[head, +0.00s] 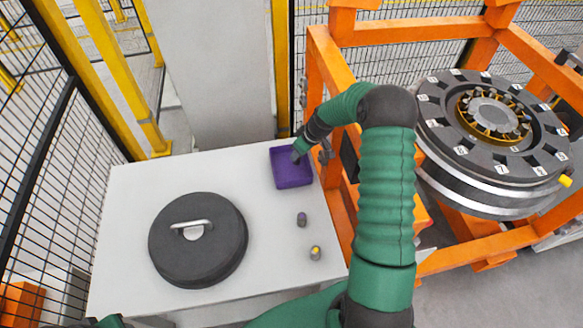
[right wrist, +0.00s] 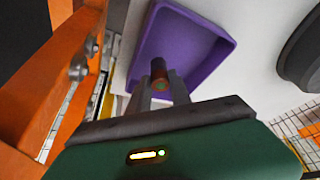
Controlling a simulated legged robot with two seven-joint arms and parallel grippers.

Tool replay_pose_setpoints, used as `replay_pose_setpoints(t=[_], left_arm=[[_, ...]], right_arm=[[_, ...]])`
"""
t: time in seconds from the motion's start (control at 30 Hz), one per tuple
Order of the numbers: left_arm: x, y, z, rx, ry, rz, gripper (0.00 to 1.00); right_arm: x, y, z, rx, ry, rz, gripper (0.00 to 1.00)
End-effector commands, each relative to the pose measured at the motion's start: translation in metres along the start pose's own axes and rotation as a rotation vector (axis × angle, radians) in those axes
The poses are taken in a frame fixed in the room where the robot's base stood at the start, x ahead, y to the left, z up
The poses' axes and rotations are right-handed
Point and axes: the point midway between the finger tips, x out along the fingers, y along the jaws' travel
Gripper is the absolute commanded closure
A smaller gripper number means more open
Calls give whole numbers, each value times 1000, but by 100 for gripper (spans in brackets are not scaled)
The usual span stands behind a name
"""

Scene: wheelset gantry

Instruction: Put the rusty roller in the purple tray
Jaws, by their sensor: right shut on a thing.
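The purple tray (head: 291,178) lies at the far right corner of the white table and also fills the upper middle of the right wrist view (right wrist: 205,67). My right gripper (head: 298,157) reaches down at the tray, its fingers small and partly hidden by my arm in the head view. In the right wrist view my right gripper (right wrist: 160,86) is shut on the rusty roller (right wrist: 158,70), a small brown cylinder with a greenish end. The roller shows against the tray's inside; I cannot tell whether it touches the floor. My left gripper is not in view.
A dark round lid with a handle (head: 198,241) lies at left. An orange frame (head: 327,75) with a large wheel (head: 492,125) stands close on the right.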

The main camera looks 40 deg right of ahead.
Motion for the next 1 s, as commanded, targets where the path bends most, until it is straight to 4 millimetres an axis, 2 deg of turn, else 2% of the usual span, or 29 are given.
replay_pose_setpoints(t=[0.03, 0.07, 0.23, 0.5, 0.63, 0.77, 1.0], left_arm=[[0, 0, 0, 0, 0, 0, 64], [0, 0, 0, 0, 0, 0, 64], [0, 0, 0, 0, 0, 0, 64], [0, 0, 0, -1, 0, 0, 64], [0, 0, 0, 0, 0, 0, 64], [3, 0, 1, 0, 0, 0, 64], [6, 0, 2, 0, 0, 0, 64]], right_arm=[[-1, 0, -1, -1, 1, 1, 100], [-1, -1, -1, -1, 1, 1, 72], [-1, -4, -2, -2, 0, 3, 50], [0, -1, -1, -1, -1, -1, 50], [-10, 0, -1, -1, 0, 1, 50], [-38, -1, -2, -1, 1, 5, 50], [-111, -6, -4, -4, 1, 10, 50]])
